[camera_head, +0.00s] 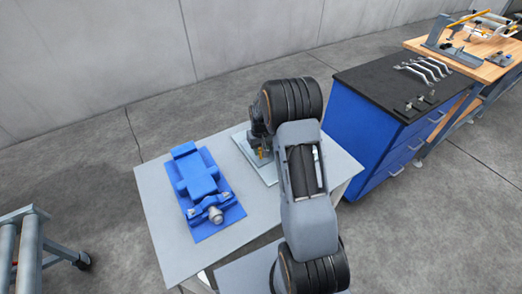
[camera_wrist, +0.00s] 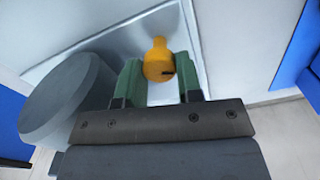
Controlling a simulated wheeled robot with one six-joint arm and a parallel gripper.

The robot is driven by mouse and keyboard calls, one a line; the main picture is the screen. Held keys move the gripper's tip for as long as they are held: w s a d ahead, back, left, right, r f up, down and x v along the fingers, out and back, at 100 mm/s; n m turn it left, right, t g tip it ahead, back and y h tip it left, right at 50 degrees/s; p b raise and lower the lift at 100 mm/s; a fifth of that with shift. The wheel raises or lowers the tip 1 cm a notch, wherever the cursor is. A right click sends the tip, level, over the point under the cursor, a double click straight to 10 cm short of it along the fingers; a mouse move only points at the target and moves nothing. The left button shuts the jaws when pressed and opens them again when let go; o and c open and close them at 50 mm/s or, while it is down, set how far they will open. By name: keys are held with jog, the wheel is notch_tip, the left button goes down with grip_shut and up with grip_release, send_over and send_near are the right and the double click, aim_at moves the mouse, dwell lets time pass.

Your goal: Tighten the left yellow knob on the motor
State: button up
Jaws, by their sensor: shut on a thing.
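A yellow knob (camera_wrist: 158,60) sits between the two green-padded fingers of my gripper (camera_wrist: 158,82) in the wrist view. The gripper is shut on the knob, which has a small dark mark on its side. A large grey cylinder (camera_wrist: 62,100), likely the motor, stands just left of the fingers. In the head view a bit of yellow (camera_head: 263,153) shows beside the dark end of my arm. My arm hides most of the motor and gripper there, and I see no second knob.
A light plate (camera_head: 241,139) lies on the grey table (camera_head: 160,220) under the work. A blue fixture (camera_head: 197,175) stands to its left. A blue cabinet (camera_head: 352,125) with wrenches (camera_head: 428,68) on top is close on the right. A roller stand (camera_head: 30,250) is at the lower left.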

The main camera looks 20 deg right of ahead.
aim_at(261, 149)
jog(key=m+b, duration=0.1)
jog(key=m, duration=0.5)
jog(key=shift+b, duration=0.4)
jog(key=m+b, duration=0.1)
jog(key=m, duration=0.5)
jog(key=shift+d, duration=0.1)
jog(key=shift+m, duration=0.4)
jog(key=o, duration=0.9)
jog(key=shift+o, duration=0.2)
notch_tip(261, 149, up, 14)
jog(key=shift+f+n, duration=0.1)
jog(key=shift+n, duration=0.2)
